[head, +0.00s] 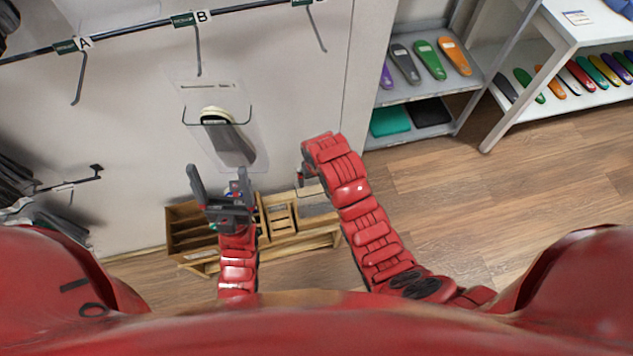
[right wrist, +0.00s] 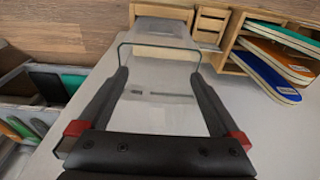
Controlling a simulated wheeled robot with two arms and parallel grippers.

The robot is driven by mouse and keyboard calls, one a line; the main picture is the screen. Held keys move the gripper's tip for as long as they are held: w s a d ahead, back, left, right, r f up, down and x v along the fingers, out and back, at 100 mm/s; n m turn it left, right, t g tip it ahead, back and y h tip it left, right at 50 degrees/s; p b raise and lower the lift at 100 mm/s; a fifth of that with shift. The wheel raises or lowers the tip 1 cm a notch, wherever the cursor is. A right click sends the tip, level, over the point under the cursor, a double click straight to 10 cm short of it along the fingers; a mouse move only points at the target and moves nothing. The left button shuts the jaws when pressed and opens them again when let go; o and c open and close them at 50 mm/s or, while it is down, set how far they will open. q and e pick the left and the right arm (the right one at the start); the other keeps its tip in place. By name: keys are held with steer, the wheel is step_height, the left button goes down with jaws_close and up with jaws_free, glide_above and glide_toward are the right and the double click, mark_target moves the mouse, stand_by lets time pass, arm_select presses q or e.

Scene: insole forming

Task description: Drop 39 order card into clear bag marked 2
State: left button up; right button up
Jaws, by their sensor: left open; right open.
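A clear bag (head: 232,150) hangs against the wall in the head view, with its mouth on a dark wire holder and a dark, pale-topped insole (head: 240,143) inside. My left gripper (head: 219,182) is open, below and in front of the bag. My right gripper (head: 308,172) is at the bag's right, mostly hidden by its own arm. In the right wrist view my right gripper (right wrist: 165,85) is open, and a clear sheet with a dark rim (right wrist: 160,47) shows between and beyond its fingers. I cannot make out the 39 order card or a mark 2.
A wooden rack (head: 180,232) stands low by the wall; colored insoles (right wrist: 270,67) lie in a wooden rack in the right wrist view. Hooks with signs A (head: 78,44) and B (head: 192,18) are above. A grey shelf (head: 410,93) stands right. The wooden floor at right is clear.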

step_height(320, 180, up, 14)
steer(key=s+p, duration=0.2)
steer(key=p, duration=0.6)
steer(key=shift+d+f+p, duration=0.2)
steer(key=shift+d+p, duration=0.05)
steer(key=shift+p, duration=0.1)
steer(key=shift+f, duration=0.1)
